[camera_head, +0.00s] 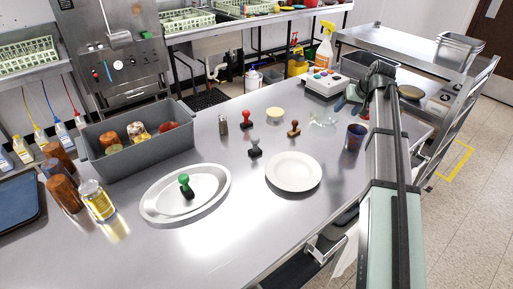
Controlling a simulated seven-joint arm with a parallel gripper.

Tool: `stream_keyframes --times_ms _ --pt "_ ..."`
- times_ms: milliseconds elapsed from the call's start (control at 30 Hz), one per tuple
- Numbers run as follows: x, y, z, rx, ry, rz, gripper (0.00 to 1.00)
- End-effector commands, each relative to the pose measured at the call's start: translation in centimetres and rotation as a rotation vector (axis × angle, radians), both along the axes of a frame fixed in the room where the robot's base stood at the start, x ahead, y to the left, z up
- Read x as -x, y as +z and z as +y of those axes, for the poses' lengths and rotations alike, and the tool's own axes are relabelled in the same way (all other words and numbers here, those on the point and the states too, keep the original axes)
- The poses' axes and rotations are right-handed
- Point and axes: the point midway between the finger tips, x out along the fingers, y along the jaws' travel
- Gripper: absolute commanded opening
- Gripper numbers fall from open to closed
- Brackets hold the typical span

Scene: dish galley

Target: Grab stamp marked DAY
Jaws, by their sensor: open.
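Several hand stamps are on the steel table (235,225). A green-handled stamp (185,183) stands on an oval metal tray (218,197). A red stamp (247,119), a dark grey stamp (255,148) and an orange-brown stamp (293,128) stand on the bare table behind. No lettering is legible, so I cannot tell which is marked DAY. My gripper (351,103) is at the far end of my arm, right of the stamps and near the control box. It is small and partly hidden by the arm; it looks open and empty, apart from every stamp.
A white plate (294,172) lies in front of the stamps. A dark blue cup (355,138), clear glassware (322,118) and a cream bowl (275,113) stand nearby. A grey bin (145,163), a jar (97,201) and brown cylinders occupy the left. A control box (325,83) is behind.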

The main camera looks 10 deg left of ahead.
Motion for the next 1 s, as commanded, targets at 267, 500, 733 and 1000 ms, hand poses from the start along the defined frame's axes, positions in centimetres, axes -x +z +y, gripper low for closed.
stream_keyframes --times_ms 267,500,733,1000 --pt "4.8 1.0 12.2 0.072 0.176 -0.002 0.63" --pt "9.9 1.5 20.8 0.138 0.313 -0.008 0.63" --pt "14.4 1.9 26.6 0.192 0.414 -0.018 0.63" --pt "16.3 1.8 29.1 0.216 0.459 -0.023 0.63"
